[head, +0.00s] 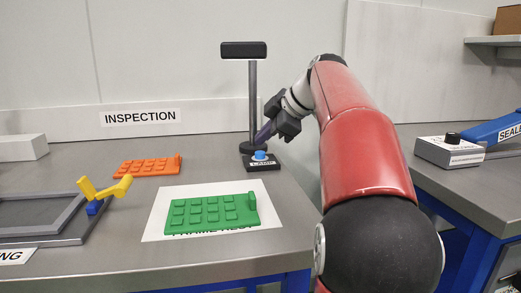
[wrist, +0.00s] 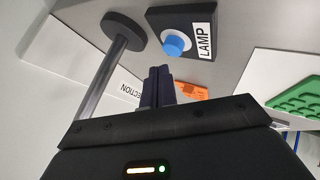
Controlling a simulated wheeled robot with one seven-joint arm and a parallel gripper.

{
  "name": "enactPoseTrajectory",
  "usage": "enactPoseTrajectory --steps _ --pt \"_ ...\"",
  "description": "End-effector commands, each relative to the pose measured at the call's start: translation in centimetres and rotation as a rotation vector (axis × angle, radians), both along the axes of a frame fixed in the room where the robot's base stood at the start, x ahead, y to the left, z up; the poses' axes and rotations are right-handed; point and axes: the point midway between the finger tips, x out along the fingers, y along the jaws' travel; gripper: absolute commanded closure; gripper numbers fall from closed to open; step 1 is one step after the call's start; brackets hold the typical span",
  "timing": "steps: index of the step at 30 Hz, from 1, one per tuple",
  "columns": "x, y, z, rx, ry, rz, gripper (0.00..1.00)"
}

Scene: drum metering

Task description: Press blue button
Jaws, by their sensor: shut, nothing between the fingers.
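The blue button (head: 260,155) sits on a black box labelled LAMP (head: 262,165) at the back of the inspection table. In the wrist view the blue button (wrist: 175,46) stands on its white ring, on the black box (wrist: 153,19). My gripper (head: 262,137) is above and slightly behind the button in the head view, with its dark fingers closed together. In the wrist view the fingertips (wrist: 158,72) are shut and empty, and appear apart from the button.
A lamp post (head: 252,95) with a round base stands just behind the box. A green tray (head: 212,212) lies on a white sheet (head: 160,225) in front. An orange tray (head: 146,167) and a yellow clamp (head: 106,190) are to the left.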

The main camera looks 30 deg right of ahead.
Motion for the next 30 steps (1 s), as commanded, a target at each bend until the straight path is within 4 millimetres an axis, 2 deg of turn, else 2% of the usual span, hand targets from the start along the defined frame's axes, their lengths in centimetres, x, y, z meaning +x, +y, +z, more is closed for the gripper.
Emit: enactPoseTrajectory --steps 3,15,30 --pt "0.0 0.0 1.6 -0.001 0.000 0.001 1.00" --pt "0.0 0.0 5.4 0.000 0.000 0.000 1.00" --pt "0.0 0.0 5.4 0.000 0.000 0.000 1.00"
